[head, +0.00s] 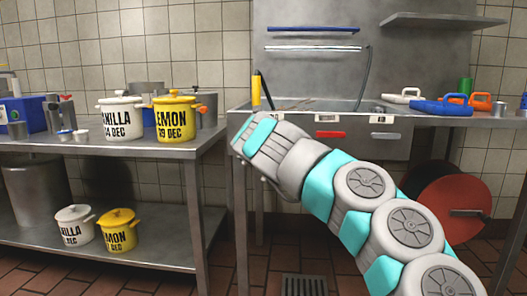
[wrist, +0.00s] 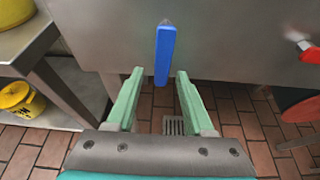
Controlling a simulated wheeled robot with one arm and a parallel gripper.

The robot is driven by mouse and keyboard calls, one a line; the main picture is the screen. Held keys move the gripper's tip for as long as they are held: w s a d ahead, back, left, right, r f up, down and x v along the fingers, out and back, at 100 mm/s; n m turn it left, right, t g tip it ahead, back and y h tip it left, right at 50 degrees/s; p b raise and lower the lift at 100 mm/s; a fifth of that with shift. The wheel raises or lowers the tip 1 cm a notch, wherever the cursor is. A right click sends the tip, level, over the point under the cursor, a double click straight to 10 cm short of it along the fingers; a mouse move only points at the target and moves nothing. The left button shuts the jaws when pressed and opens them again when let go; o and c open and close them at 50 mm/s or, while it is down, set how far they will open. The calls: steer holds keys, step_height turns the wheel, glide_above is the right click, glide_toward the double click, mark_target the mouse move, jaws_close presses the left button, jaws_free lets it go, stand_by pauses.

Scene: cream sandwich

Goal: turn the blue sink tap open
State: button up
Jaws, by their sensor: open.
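The blue tap handle (wrist: 165,58) is a flat bar pointing straight down from the steel sink front (wrist: 235,45) in the wrist view. My gripper (wrist: 160,73) is open, with one pale green finger on each side of the bar's lower part in the picture. Clear gaps show on both sides and neither finger touches it. I cannot tell whether the bar's end is between the fingertips or just beyond them. In the head view my arm reaches to the sink front and hides the blue handle and my fingers.
A red hose reel (head: 470,190) is below. At left, a steel table (head: 150,150) holds pots. A floor drain (wrist: 173,125) shows below.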

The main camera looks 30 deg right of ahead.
steer(key=shift+s+a, duration=0.1)
steer(key=shift+s, duration=0.05)
steer(key=v, duration=0.7)
steer(key=shift+s+r+p, duration=0.15)
steer(key=shift+s+p, duration=0.05)
steer(key=shift+p, duration=0.2)
steer(key=shift+a, duration=0.1)
